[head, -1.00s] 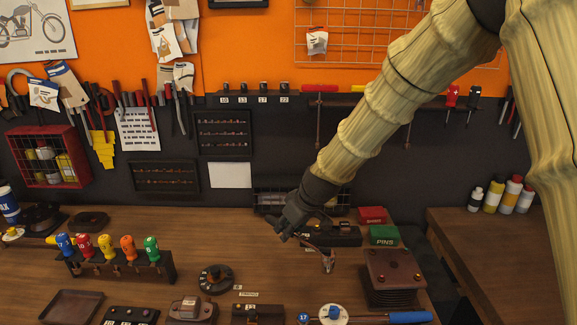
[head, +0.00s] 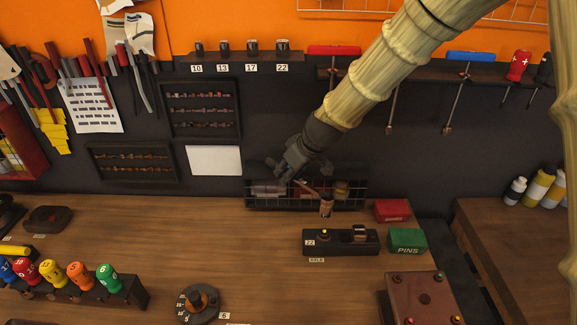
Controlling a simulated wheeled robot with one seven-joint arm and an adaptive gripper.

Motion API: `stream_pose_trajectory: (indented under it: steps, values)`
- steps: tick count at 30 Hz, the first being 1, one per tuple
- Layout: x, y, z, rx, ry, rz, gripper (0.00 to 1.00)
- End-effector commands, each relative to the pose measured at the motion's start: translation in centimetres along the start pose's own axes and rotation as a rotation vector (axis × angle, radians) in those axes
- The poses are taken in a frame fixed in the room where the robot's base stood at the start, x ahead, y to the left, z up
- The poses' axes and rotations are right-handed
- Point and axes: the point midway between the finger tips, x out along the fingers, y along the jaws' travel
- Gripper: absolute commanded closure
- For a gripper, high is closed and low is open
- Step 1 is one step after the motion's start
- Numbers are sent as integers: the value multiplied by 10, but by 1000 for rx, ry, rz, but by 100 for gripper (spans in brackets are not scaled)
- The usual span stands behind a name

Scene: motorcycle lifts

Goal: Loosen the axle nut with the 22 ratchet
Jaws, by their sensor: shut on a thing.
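My gripper (head: 300,178) is shut on a thin-handled tool that I take to be the ratchet (head: 326,207). Its short cylindrical end, with an orange-brown band, hangs at the lower right of the fingers. Its number cannot be read. The tool appears above and behind a dark block (head: 368,247) labelled 22 and AXLE. The block bears a small yellow-topped piece, likely the axle nut (head: 324,234), at its left and a metallic piece (head: 360,232) at its right. The tool is apart from the nut. The fingers partly hide the handle.
A wire basket (head: 258,203) stands behind the gripper. Red (head: 392,210) and green PINS (head: 407,240) boxes sit right of the block. A brown box (head: 420,297) is at front right. A dial (head: 199,305) and coloured-handled drivers (head: 80,273) stand left. The central bench is clear.

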Motion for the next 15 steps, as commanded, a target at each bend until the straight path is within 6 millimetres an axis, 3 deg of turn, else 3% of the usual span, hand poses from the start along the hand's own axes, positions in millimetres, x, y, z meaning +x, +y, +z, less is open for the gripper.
stream_pose_trajectory:
  steps: [15]
  values:
    - [38, 4, 22, 4, -3, -1, 100]
